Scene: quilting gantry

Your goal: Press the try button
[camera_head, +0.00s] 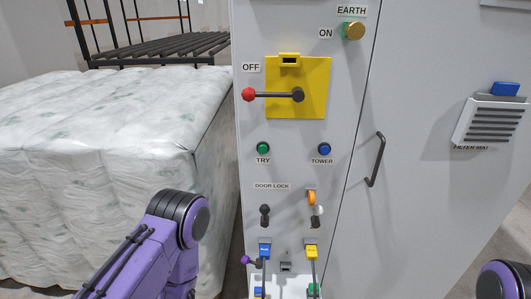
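The green try button (263,148) is on the grey cabinet front, above the label TRY and to the left of the blue TOWER button (324,149). A purple and black part of my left arm shows at the lower left, in front of the wrapped stack and left of the panel. Part of my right arm shows at the lower right corner. Neither gripper can be made out in this view. Nothing covers the try button.
Above the button, a red-knobbed lever (249,95) on a yellow plate (316,80) points left to OFF. Below are door lock switches (265,215) and blue and yellow tagged keys. A door handle (376,160) sticks out at right. A wrapped stack (90,150) stands left.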

